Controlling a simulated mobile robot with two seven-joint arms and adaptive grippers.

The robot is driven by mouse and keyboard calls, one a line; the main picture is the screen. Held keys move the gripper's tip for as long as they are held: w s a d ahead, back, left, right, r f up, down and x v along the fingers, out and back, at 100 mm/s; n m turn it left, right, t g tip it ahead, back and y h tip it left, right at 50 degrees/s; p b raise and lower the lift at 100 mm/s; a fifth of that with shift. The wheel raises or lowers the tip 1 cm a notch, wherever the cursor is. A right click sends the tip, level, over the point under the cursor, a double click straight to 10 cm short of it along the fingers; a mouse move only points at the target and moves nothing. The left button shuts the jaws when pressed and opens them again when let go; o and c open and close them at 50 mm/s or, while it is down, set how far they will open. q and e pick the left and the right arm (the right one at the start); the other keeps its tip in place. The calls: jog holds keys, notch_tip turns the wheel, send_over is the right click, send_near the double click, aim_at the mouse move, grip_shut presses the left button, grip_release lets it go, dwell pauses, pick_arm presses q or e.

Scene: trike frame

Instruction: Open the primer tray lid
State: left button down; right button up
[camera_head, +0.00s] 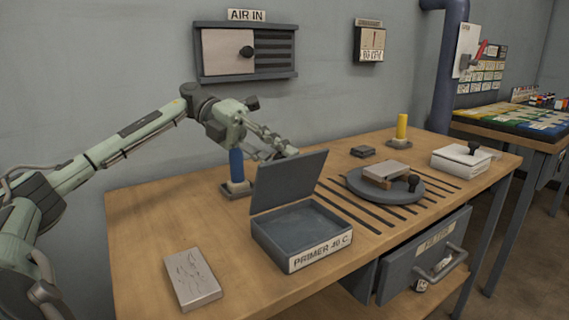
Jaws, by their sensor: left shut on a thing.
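The primer tray (303,235) is a dark grey box on the wooden bench, with a white label reading "PRIMER 40 C". Its lid (289,180) stands up steeply at the back edge, so the tray is open and its bare grey floor shows. My left gripper (287,151) comes in from the left behind the lid and is shut on the lid's upper edge; the fingertips are partly hidden by the lid. My right gripper is not in view.
A blue cylinder (237,165) on a base stands just left of the lid. A grey metal plate (192,278) lies at the front left. A round grey turntable (352,182) holding a block is right of the tray. A drawer (398,279) stands open below the bench.

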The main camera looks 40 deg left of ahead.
pick_arm(q)
jog(key=shift+w+a+f+n+h, duration=0.1)
jog(key=shift+w+a+n+h, duration=0.1)
jog(key=shift+a+h, duration=0.25)
jog(key=shift+w+a+f+n+h, duration=0.1)
jog(key=shift+a+n+h, duration=0.1)
jog(key=shift+a+h, duration=0.25)
jog(key=c, duration=1.2)
grip_release()
jog(key=shift+d, duration=0.1)
jog(key=v, duration=0.7)
jog(key=shift+a, duration=0.3)
